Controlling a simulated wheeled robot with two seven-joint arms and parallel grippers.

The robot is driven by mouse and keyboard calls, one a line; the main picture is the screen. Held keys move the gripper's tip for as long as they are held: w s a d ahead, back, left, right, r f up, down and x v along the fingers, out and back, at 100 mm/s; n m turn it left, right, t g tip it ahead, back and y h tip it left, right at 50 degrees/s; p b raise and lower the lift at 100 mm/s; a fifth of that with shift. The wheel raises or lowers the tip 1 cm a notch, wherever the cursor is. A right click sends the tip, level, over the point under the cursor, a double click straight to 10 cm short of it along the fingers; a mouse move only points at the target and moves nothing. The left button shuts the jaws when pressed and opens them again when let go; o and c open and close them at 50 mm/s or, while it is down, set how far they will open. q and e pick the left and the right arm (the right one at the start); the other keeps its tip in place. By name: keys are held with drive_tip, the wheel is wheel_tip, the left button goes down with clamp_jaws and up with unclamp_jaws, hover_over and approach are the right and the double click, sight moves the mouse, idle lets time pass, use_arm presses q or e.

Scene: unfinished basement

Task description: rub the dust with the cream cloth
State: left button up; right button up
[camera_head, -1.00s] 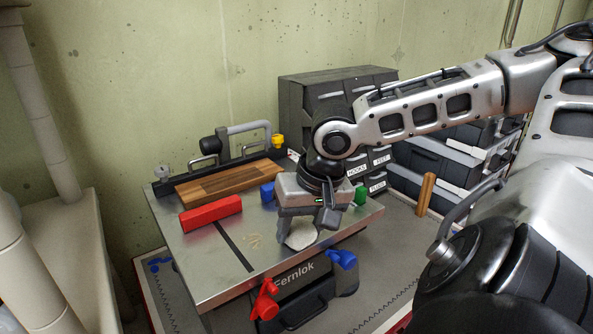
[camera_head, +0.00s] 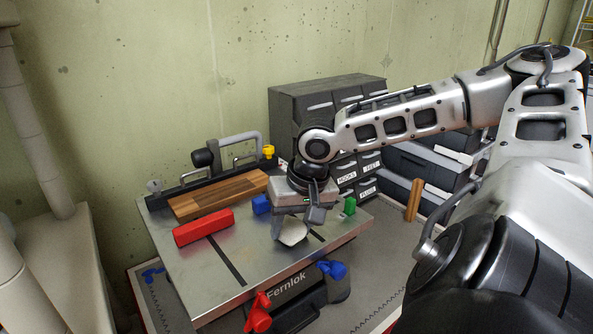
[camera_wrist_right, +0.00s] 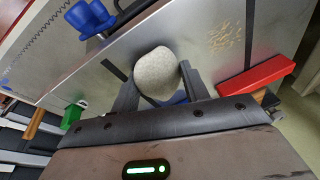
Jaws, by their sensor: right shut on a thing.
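The cream cloth (camera_head: 293,232) is a rounded, pale bundle in the jaws of my right gripper (camera_head: 292,222). It also shows in the right wrist view (camera_wrist_right: 156,74), between the two dark fingers of the right gripper (camera_wrist_right: 157,82). The gripper is shut on it, over the metal tabletop (camera_head: 205,277); whether the cloth touches the metal, I cannot tell. The dust (camera_wrist_right: 225,37) is a patch of tan specks on the metal, apart from the cloth and to its right in the wrist view. I cannot make it out in the head view now. My left gripper is not in view.
A red block (camera_head: 203,228) and a wooden board (camera_head: 219,195) lie on the table's left side. A blue block (camera_head: 261,205) and a green block (camera_head: 349,206) flank the gripper. Red (camera_head: 258,314) and blue (camera_head: 332,270) handles are at the front edge. Drawers (camera_head: 318,100) stand behind.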

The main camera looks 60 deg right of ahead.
drive_tip(key=shift+w+d, duration=0.25)
drive_tip(key=shift+w, duration=0.6)
drive_tip(key=shift+w+d, duration=0.2)
drive_tip(key=shift+w, duration=0.6)
drive_tip(key=shift+w+d, duration=0.25)
drive_tip(key=shift+w, duration=0.6)
drive_tip(key=shift+w+d+r, duration=0.15)
drive_tip(key=shift+w+d, duration=0.15)
drive_tip(key=shift+w, duration=0.25)
drive_tip(key=shift+w+r, duration=0.15)
drive_tip(key=shift+r, duration=1)
drive_tip(key=shift+w+r, duration=0.1)
drive_tip(key=shift+r, duration=1)
drive_tip(key=shift+s+r, duration=0.15)
drive_tip(key=shift+r, duration=0.55)
drive_tip(key=shift+r, duration=0.1)
wheel_tip(320, 180, up, 3)
drive_tip(key=shift+f, duration=0.1)
